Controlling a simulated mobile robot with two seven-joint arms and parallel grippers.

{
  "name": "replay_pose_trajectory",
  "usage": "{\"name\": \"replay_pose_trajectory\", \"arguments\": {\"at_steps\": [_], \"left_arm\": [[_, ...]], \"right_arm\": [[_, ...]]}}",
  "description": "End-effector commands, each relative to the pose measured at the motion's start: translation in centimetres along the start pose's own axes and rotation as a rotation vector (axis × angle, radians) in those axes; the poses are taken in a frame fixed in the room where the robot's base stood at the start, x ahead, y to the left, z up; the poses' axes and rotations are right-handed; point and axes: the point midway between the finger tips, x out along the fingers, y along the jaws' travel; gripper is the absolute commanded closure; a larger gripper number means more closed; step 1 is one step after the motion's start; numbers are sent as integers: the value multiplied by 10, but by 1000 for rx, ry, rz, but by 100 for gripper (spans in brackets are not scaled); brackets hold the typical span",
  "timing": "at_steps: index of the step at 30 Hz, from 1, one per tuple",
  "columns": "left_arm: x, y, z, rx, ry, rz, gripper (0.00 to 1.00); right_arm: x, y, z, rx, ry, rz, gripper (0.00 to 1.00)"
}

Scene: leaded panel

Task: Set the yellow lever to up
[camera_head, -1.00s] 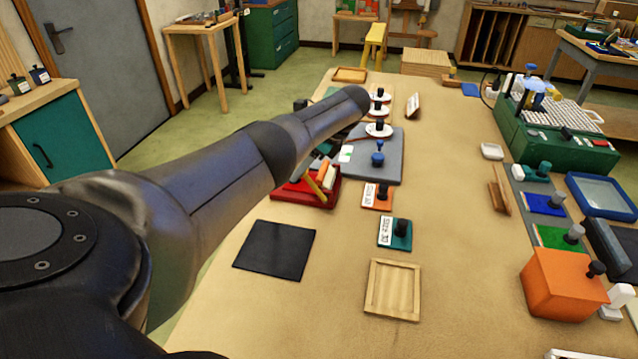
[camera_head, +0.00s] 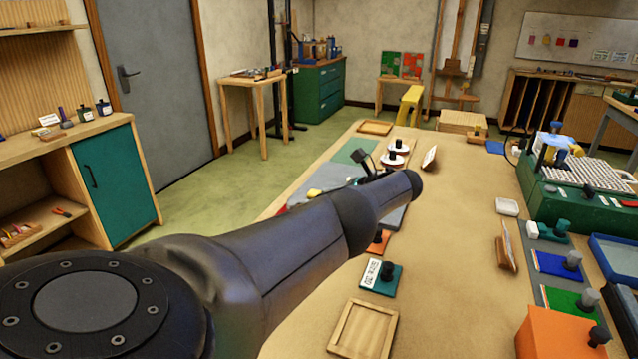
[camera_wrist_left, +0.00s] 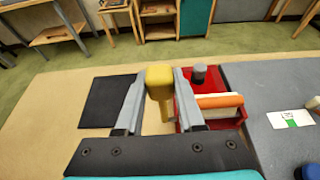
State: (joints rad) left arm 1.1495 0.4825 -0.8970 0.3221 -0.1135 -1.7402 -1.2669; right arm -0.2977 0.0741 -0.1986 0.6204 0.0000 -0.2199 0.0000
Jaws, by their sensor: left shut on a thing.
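The yellow lever (camera_wrist_left: 159,85) shows in the left wrist view as a thick yellow handle between the two fingers of my left gripper (camera_wrist_left: 158,98). The gripper is shut on it. In the head view a small yellow piece of the lever (camera_head: 314,192) shows just beyond my left arm, which hides most of the gripper. The red base (camera_wrist_left: 186,104) stands to the right of the lever in the left wrist view, with a dark grey knob and an orange and a white bar on it. How far the lever is tilted I cannot tell. My right gripper is not in view.
A black mat (camera_wrist_left: 108,100) lies left of the lever in the left wrist view. A grey board (camera_wrist_left: 268,132) with a white and green card is to the right. In the head view a wooden tray (camera_head: 364,328) and a teal block (camera_head: 381,278) are nearer; the table's middle (camera_head: 455,240) is bare.

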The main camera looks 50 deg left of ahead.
Motion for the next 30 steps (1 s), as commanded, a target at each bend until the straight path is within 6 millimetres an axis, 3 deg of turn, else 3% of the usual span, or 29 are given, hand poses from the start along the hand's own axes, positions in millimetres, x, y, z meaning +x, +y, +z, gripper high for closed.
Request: {"name": "replay_pose_trajectory", "arguments": {"at_steps": [13, 14, 15, 22, 30], "left_arm": [[0, 0, 0, 1, -13, -2, 100], [0, 0, -1, 1, -13, -3, 62], [0, 0, -1, 1, -12, -3, 57], [0, 0, 0, 1, -11, -2, 32], [0, 0, 0, 1, -11, -1, 32]], "right_arm": [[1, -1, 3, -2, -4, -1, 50], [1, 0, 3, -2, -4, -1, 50], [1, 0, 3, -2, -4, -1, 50], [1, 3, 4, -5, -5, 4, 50], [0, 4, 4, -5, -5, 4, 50]]}}
